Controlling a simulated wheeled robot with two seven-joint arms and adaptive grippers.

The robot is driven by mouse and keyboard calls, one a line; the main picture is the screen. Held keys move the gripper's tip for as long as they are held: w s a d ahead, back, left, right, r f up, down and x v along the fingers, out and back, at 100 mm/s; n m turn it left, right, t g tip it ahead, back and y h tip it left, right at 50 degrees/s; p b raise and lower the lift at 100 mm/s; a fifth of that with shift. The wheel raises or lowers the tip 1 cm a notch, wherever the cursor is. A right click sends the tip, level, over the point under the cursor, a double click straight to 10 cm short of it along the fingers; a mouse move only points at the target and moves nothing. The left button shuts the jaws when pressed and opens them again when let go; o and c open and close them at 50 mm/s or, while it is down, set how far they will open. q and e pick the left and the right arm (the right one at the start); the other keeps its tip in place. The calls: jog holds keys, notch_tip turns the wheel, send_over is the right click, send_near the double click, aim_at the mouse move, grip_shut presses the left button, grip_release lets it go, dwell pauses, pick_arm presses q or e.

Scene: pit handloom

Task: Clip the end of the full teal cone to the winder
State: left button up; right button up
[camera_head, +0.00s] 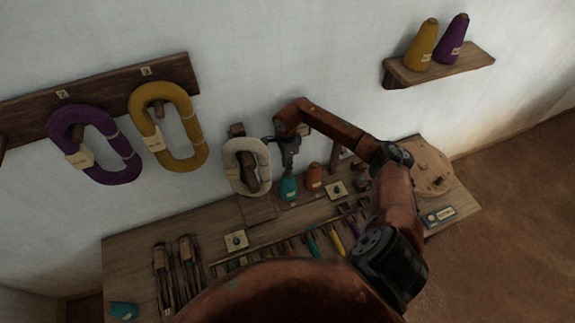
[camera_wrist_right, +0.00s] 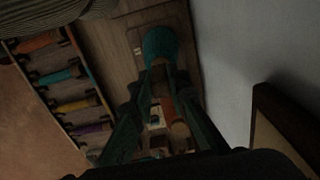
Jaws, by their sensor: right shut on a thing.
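A teal cone (camera_head: 288,188) stands near the back edge of the wooden bench, next to an orange cone. My right gripper (camera_head: 288,160) points down right above it, and its fingers meet at the cone's narrow top. In the right wrist view the closed fingers (camera_wrist_right: 160,72) reach the teal cone (camera_wrist_right: 160,42). I cannot make out a loose yarn end. Another teal piece (camera_head: 123,310) lies at the bench's front left corner. No part is clearly recognizable as the winder; a round wooden disc (camera_head: 430,172) sits at the bench's right end. My left gripper is out of view.
The orange cone (camera_head: 314,177) stands close beside the gripper. A white skein (camera_head: 233,172) hangs just left. Purple (camera_head: 75,132) and yellow skeins (camera_head: 141,104) hang on the wall rack. A wall shelf (camera_head: 440,70) carries two cones. A rack of coloured bobbins (camera_wrist_right: 75,105) lies in front.

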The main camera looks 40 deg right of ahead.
jog(key=shift+r+p, duration=1.1)
jog(key=shift+r, duration=1.4)
jog(key=shift+f, duration=0.1)
